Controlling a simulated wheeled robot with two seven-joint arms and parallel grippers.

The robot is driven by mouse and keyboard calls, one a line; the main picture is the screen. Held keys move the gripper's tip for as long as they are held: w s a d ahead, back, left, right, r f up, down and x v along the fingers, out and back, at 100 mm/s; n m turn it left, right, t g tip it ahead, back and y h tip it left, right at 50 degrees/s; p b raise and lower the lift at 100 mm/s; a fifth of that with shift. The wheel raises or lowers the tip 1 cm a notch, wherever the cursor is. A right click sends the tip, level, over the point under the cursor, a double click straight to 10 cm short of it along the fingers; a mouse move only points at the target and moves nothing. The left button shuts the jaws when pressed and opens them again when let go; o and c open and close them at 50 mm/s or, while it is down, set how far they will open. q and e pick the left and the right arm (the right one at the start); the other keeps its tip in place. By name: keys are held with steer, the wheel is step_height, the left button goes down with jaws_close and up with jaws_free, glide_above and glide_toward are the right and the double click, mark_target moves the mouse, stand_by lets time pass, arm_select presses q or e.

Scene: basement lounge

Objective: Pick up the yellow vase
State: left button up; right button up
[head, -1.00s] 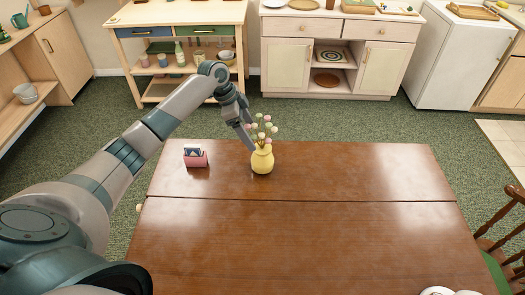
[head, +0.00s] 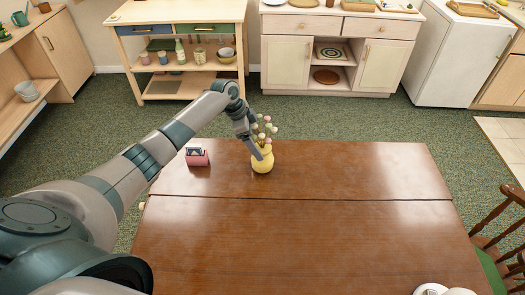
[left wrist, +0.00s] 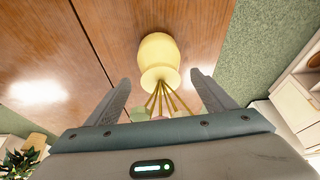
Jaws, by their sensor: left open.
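The yellow vase (head: 262,161) stands upright near the far edge of the brown wooden table (head: 320,235), with several pink, white and green blossoms on stems. My left gripper (head: 258,150) reaches in from the left and is at the vase's upper left side, in front of part of the flowers. In the left wrist view the yellow vase (left wrist: 159,58) shows ahead, with its stems between the spread fingers of the left gripper (left wrist: 160,85). The fingers are open, and I see no grip on the vase. My right gripper is not in view.
A pink holder (head: 197,157) with dark and white contents stands left of the vase. A white dish (head: 431,289) is at the near right edge, and a wooden chair (head: 497,235) stands at the right. The middle of the table is clear.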

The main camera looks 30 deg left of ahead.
arm_select(q)
steer(key=shift+x, duration=1.25)
steer(key=c, duration=1.5)
steer(key=shift+o, duration=0.2)
steer(key=shift+r, duration=0.1)
steer(key=shift+w+r, duration=0.1)
steer(key=shift+r, duration=0.3)
step_height(320, 180, up, 3)
steer(key=shift+r+b, duration=0.1)
steer(key=shift+b, duration=0.85)
steer(key=shift+c, duration=0.2)
steer(key=d+r+b, duration=0.1)
steer(key=d+r, duration=0.1)
steer(key=d, duration=0.1)
steer(key=s+d+r+b, duration=0.1)
steer(key=d+r, duration=0.1)
steer(key=d, duration=0.2)
steer(key=s+d+r+b, duration=0.1)
steer(key=d+r, duration=0.2)
steer(key=d, duration=0.1)
steer(key=shift+s+d, duration=0.2)
steer(key=shift+d, duration=0.05)
jaws_close()
